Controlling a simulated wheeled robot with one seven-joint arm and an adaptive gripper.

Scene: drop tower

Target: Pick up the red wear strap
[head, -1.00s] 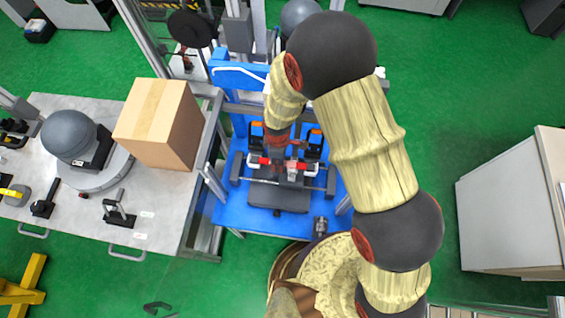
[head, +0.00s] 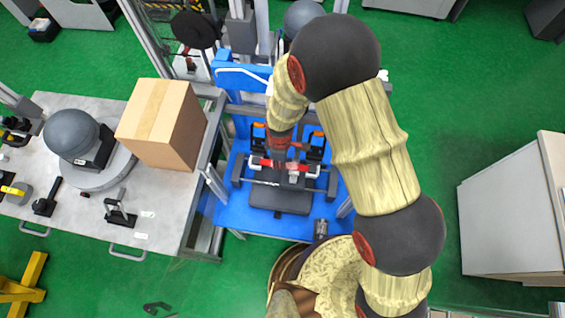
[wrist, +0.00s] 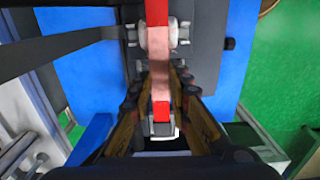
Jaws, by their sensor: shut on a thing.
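The red wear strap (wrist: 161,72) runs up the middle of the wrist view, red at both ends and pale pink between. My gripper (wrist: 160,82) has one finger on each side of it, closed on the strap. In the head view the strap (head: 266,162) shows as a short red strip across the dark fixture on the blue stand. My gripper (head: 281,160) reaches down over it there, and the fingertips are hard to make out. Part of the strap is hidden behind the gripper.
The blue stand (head: 235,215) has a metal frame and dark fixture parts close around the gripper. A grey table (head: 55,215) at left carries a cardboard box (head: 160,125) and several tools. A white cabinet (head: 510,210) stands at right. Green floor is open between.

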